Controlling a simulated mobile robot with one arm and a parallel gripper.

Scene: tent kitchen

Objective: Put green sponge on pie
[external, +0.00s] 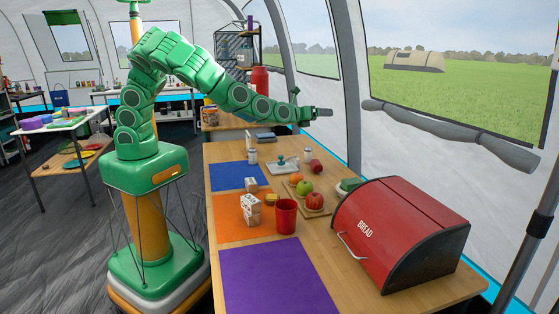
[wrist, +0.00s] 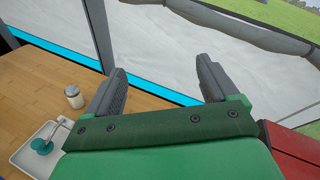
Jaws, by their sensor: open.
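My gripper (external: 322,112) is raised above the far right part of the table, pointing right. In the wrist view my gripper (wrist: 162,75) has its two grey fingers spread apart with nothing between them. A green block that looks like the sponge (external: 348,185) lies beside the far left end of the red bread box, partly hidden by it. My gripper is well above and beyond it. A small yellow-brown round item (external: 270,199) sits on the orange mat; I cannot tell whether it is the pie. Neither shows in the wrist view.
The red bread box (external: 400,240) fills the table's right side. A wooden board with fruit (external: 318,212), a red cup (external: 286,218) and a carton (external: 250,211) stand mid-table. A white tray (external: 270,168) and shakers (wrist: 73,97) are farther back. The purple mat (external: 275,275) is bare.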

